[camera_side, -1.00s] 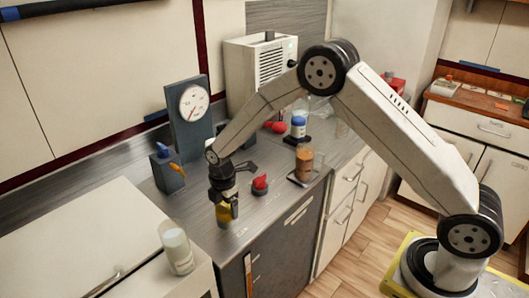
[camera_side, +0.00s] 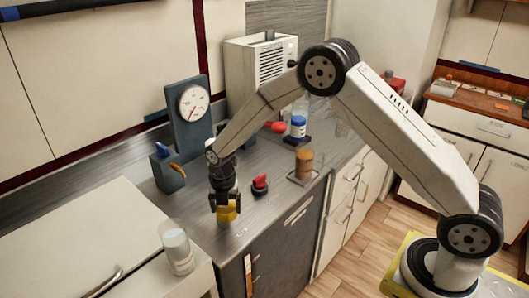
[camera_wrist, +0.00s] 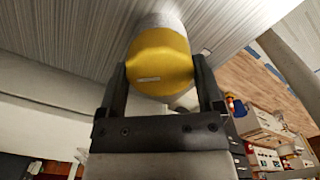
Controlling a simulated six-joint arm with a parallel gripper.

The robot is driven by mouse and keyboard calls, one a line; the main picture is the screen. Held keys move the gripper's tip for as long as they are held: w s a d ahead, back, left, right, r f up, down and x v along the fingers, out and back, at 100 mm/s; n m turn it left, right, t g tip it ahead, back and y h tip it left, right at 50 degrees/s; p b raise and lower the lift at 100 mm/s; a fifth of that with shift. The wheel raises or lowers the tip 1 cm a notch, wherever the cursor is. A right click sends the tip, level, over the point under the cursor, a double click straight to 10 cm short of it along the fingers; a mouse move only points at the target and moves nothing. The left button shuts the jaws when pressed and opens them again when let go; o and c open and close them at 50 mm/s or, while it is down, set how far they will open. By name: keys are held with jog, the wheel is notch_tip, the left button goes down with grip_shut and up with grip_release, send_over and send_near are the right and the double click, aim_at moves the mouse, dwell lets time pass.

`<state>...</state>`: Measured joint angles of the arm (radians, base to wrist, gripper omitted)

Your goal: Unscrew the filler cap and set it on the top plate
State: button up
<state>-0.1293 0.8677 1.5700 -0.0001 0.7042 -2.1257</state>
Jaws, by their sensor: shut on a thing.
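The filler cap (camera_side: 232,212) is yellow and round. My gripper (camera_side: 226,210) points down over the front of the grey metal top (camera_side: 262,217) and is shut on the cap. In the wrist view the cap (camera_wrist: 160,62) sits between the two dark fingers (camera_wrist: 161,80), one on each side. A pale grey round part (camera_wrist: 160,22) shows just beyond the cap. I cannot tell whether the cap is still on its thread. The underside of the cap is hidden.
A red knob (camera_side: 260,184) stands right of my gripper, with an amber jar (camera_side: 304,162) beyond it. A gauge on a grey stand (camera_side: 190,120) and a small grey box (camera_side: 167,172) are behind left. A white-filled glass (camera_side: 177,250) stands front left.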

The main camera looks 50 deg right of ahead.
jog(key=n, duration=0.4)
jog(key=shift+n, duration=0.3)
jog(key=n, duration=0.4)
jog(key=shift+n, duration=0.4)
jog(key=o, duration=0.9)
